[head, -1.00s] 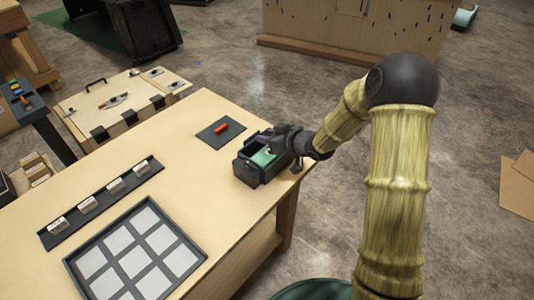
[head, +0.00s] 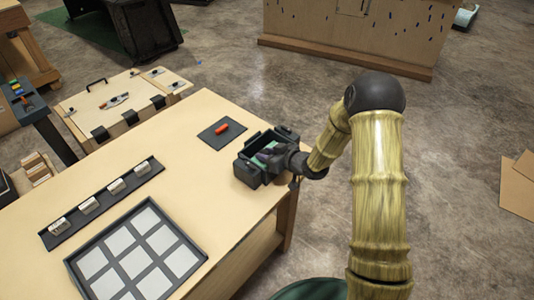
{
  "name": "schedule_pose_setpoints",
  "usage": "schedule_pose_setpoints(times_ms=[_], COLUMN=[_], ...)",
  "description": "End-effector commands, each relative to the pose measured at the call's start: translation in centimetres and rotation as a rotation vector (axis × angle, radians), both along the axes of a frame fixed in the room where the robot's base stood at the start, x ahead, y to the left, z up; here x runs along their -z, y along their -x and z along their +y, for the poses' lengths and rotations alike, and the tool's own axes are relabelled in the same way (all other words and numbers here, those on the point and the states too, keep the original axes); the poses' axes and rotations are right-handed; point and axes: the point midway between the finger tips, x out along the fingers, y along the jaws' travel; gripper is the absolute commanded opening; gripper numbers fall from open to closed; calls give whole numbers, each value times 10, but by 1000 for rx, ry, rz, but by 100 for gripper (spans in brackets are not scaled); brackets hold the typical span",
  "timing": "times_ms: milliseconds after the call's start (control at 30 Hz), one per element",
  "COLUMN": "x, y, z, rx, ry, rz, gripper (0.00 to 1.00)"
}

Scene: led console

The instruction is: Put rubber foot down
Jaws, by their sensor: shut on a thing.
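My gripper (head: 270,155) is at the dark open box (head: 248,172) near the table's right edge. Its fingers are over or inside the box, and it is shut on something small. I take this for the rubber foot, but the fingers and box walls hide it. A greenish surface shows inside the box beside the fingers. A red piece (head: 222,129) lies on a dark mat (head: 209,138) behind the box.
A dark tray with pale square cells (head: 196,249) lies at the table's front. A dark rail (head: 118,186) holds several small pale blocks. The wooden table (head: 200,195) is bare between them and the box. A wooden case stands behind the table.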

Motion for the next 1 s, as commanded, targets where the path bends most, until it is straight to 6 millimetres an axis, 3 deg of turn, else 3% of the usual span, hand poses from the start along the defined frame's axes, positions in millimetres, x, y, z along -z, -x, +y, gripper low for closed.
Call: schedule_pose_setpoints(times_ms=[233, 267, 367, 700, 1000], x=[2, 1, 1, -2, -19], y=[0, 0, 0, 0, 24], z=[0, 0, 0, -1, -30], rx=[0, 0, 0, 1, 4], ry=[0, 0, 0, 0, 0], rz=[0, 0, 0, 0, -2], gripper=[9, 36, 52, 52, 52])
